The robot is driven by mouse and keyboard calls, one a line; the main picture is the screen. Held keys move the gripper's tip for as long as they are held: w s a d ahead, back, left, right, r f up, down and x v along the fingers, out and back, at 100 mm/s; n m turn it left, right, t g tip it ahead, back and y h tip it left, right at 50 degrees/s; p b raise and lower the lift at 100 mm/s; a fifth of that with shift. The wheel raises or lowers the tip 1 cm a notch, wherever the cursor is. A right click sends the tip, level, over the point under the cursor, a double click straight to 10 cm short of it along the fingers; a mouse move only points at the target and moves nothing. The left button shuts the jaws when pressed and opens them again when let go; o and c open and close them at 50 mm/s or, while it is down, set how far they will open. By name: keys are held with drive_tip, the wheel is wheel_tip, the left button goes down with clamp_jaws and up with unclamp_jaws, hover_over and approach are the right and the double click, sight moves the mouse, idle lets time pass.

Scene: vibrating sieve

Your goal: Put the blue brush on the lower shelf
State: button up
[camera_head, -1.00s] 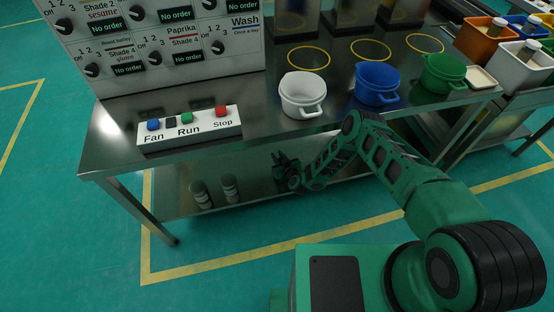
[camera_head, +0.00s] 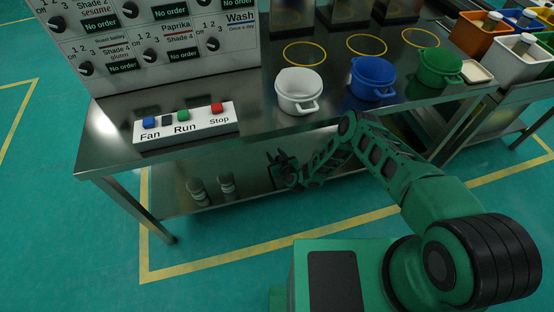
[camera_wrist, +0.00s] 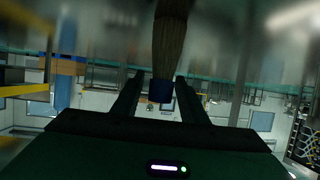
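My gripper (camera_head: 277,162) is low at the edge of the table, by the lower shelf (camera_head: 240,192). In the wrist view, its two dark fingers (camera_wrist: 159,88) stand apart, with a brush (camera_wrist: 171,45) between them or just past their tips. The brush has a brownish length running to the top edge and a blue part (camera_wrist: 160,91) near the fingers. Gaps show on both sides of the blue part, so the fingers look open around it. I cannot tell whether the brush touches the shelf. In the head view, the brush cannot be made out.
Two small dark-and-pale cylinders (camera_head: 227,184) stand on the lower shelf left of my gripper. Above, on the tabletop, are a white pot (camera_head: 297,91), a blue pot (camera_head: 372,79), a green pot (camera_head: 440,68) and a button box (camera_head: 186,125). The tabletop overhangs the shelf.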

drive_tip(key=v, duration=1.2)
idle(0.3)
